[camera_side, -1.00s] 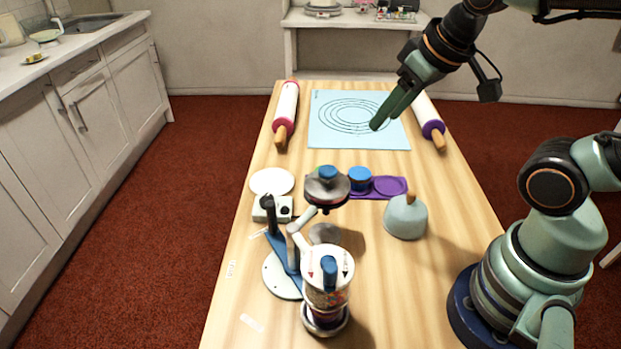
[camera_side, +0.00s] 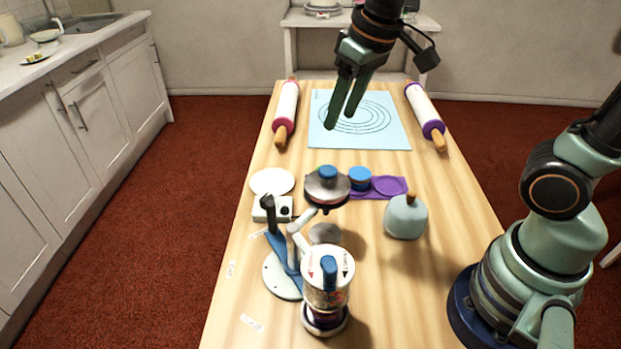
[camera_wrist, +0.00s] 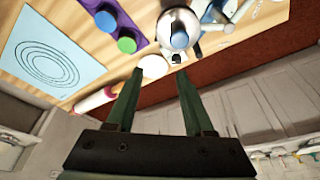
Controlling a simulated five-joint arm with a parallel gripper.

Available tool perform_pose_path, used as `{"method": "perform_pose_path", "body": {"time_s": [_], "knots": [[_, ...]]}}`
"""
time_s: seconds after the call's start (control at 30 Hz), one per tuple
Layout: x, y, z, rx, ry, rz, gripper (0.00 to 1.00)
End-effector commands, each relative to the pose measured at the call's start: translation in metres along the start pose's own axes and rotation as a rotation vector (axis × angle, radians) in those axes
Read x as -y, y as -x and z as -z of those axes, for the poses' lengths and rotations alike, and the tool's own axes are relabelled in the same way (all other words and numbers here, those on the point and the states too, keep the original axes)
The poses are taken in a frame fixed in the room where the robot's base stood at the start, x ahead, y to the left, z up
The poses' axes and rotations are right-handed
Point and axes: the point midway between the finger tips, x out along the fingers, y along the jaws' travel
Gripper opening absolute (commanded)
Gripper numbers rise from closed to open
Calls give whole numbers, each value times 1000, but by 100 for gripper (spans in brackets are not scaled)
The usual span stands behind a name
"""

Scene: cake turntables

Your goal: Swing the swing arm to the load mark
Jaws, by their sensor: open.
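The swing-arm fixture has a blue arm (camera_side: 282,252) with a black upright handle (camera_side: 268,213), above a round white base (camera_side: 281,283) near the table's left edge. Jointed pale links run beside it, below a round grey turntable head (camera_side: 326,192) with a blue knob. My gripper (camera_side: 341,121) is open and empty above the blue mat, well behind the fixture. It also shows in the wrist view (camera_wrist: 160,72).
A clear jar (camera_side: 328,290) with a blue knob stands in front of the fixture. A grey-green dome (camera_side: 406,218) stands to its right. A purple tray (camera_side: 389,186), white disc (camera_side: 272,181) and control box (camera_side: 271,208) lie nearby. Rolling pins (camera_side: 286,110) flank the blue mat (camera_side: 389,139).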

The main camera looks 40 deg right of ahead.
Motion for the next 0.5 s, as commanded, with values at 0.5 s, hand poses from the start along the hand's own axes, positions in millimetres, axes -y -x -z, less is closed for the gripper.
{"method": "perform_pose_path", "body": {"time_s": [0.5], "knots": [[94,-83,50,272,153,15,52]]}}
